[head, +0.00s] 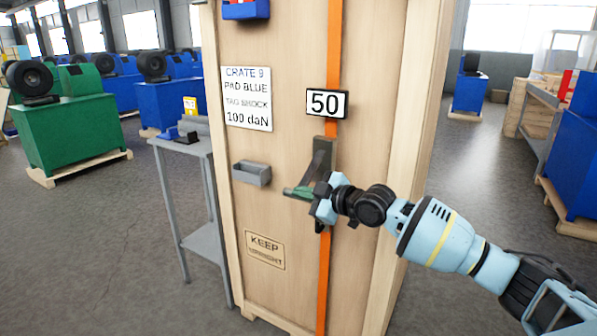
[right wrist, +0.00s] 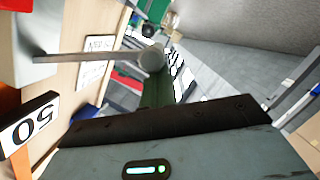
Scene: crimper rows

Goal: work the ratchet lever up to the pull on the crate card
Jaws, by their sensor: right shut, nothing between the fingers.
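The crate card (head: 248,99) on the crate front reads "CRATE 9, PAD BLUE, TAG SHOCK, 100 daN". The black-framed display (head: 326,103) on the orange strap (head: 334,45) reads 50; it also shows in the right wrist view (right wrist: 30,123). The dark ratchet (head: 321,160) sits on the strap below the display. Its lever slants out and down to a green grip (head: 297,192). My right gripper (head: 318,204) is shut and empty, right at the green grip; I cannot tell whether they touch. The green grip (right wrist: 157,92) shows in the right wrist view. My left gripper is out of view.
A small grey tray (head: 251,174) is fixed to the crate (head: 380,130) left of the ratchet. A blue and red holder (head: 245,10) is above the card. A grey side table (head: 183,143) stands left of the crate. Open floor lies right of it.

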